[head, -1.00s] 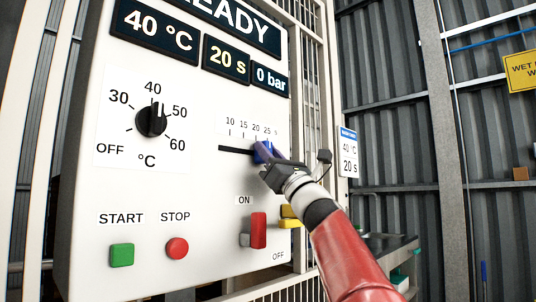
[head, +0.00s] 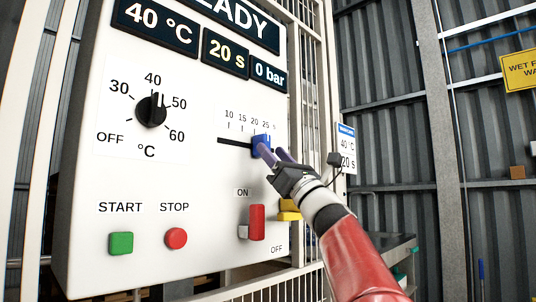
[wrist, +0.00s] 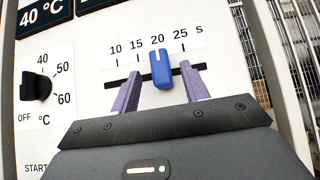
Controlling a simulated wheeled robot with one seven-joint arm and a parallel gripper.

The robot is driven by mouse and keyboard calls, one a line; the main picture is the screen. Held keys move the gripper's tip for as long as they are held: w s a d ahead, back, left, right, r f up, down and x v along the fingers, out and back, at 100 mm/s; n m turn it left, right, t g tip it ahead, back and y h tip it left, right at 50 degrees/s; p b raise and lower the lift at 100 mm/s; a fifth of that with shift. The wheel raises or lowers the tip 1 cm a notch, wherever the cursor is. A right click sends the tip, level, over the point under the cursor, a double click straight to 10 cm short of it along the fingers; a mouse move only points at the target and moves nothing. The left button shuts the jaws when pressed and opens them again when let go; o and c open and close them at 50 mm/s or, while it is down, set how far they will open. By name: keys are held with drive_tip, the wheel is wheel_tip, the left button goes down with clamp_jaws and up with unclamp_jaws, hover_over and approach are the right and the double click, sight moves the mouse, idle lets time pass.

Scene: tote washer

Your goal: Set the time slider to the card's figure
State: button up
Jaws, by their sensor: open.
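The blue time slider knob (head: 261,146) sits on its dark horizontal track; in the wrist view the knob (wrist: 160,68) stands at the 20 mark of the scale. The time display (head: 225,54) reads 20 s. The card (head: 346,148) at the panel's right edge shows 40 °C and 20 s, partly covered by my wrist. My gripper (head: 274,152) is open just in front of the slider. In the wrist view its two purple fingers (wrist: 160,92) stand apart on either side of the knob, with gaps visible on both sides.
The temperature dial (head: 151,111) points near 40 to 50. Below are the green START button (head: 121,243), the red STOP button (head: 176,238) and a red ON/OFF switch (head: 257,222). A yellow part (head: 289,211) shows beside my wrist.

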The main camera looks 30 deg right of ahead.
drive_tip(key=b+v, duration=0.1)
drive_tip(key=v, duration=0.3)
idle(0.5)
